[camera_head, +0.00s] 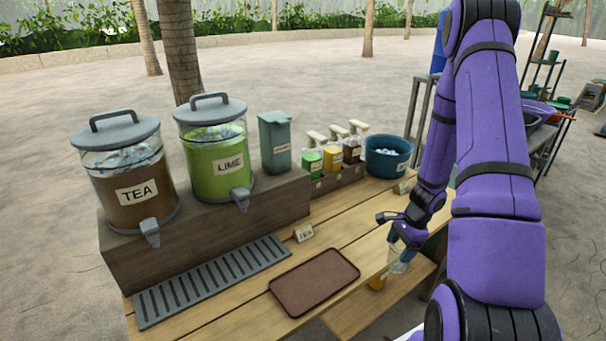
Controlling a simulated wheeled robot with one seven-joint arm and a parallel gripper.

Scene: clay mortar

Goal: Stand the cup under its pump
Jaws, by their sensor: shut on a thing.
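My gripper (398,246) is at the table's right front edge, shut on a clear cup (398,264). My fingers hide part of the cup. Several pump bottles stand in a dark wooden rack (338,180) at the back of the table: a green one (311,162), a yellow one (331,159) and a dark brown one (352,151), each with a cream pump head. The cup is apart from them, in front and to the right.
A TEA dispenser (130,180) and a LIME dispenser (217,160) stand on a wooden riser (200,232). A blue tub (387,160) is right of the rack. Planks before the rack are clear.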

